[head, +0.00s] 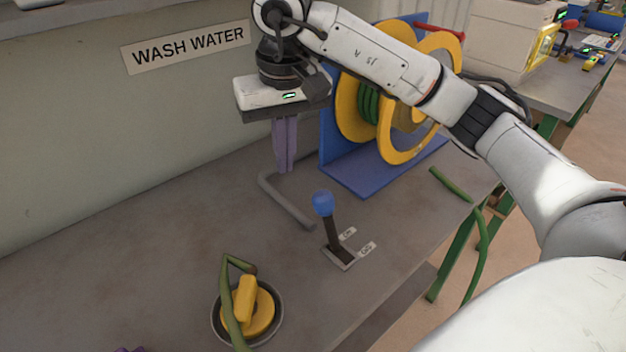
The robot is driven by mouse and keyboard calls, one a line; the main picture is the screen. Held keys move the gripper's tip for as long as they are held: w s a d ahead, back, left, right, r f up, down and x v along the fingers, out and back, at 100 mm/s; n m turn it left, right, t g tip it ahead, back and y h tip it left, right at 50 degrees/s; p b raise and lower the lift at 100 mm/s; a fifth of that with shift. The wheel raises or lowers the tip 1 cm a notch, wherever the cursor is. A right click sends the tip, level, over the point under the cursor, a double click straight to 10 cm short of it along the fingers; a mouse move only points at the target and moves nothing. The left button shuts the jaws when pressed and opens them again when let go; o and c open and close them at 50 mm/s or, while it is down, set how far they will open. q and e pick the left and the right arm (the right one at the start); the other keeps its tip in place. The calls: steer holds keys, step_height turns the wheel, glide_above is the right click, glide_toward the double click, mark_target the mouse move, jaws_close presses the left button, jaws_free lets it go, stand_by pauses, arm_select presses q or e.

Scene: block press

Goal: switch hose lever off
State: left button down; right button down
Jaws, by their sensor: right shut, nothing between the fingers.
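The hose lever (331,230) is a dark shaft with a blue knob (322,202), standing on a small slotted plate (342,261) on the bench. It leans up and to the left in the picture. Two small white labels lie beside the plate; their lettering is too small to read surely. My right gripper (285,168) points down behind and left of the knob, apart from it. Its purple fingers are shut and empty. A sliver of purple at the bottom edge looks like the tips of my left gripper (130,350); the rest is out of frame.
A grey bent bar (290,207) lies between my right fingers and the lever. A yellow hose reel (410,140) on a blue stand (375,180) is behind. A yellow valve knob (250,305) with green hose is in front. A "WASH WATER" sign (187,48) is on the wall.

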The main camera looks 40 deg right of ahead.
steer(key=shift+n, duration=0.8)
steer(key=d, duration=0.1)
steer(key=w+d, duration=0.1)
steer(key=d, duration=0.1)
steer(key=d+r, duration=0.1)
steer(key=d, duration=0.1)
steer(key=shift+w+d, duration=0.15)
steer(key=shift+w, duration=0.05)
step_height(320, 180, down, 10)
steer(key=w, duration=0.1)
steer(key=shift+s+r+p, duration=0.25)
steer(key=shift+s+p, duration=0.05)
steer(key=shift+s, duration=0.6)
steer(key=shift+s+r+p, duration=0.2)
steer(key=shift+s+p, duration=0.05)
steer(key=shift+s, duration=0.6)
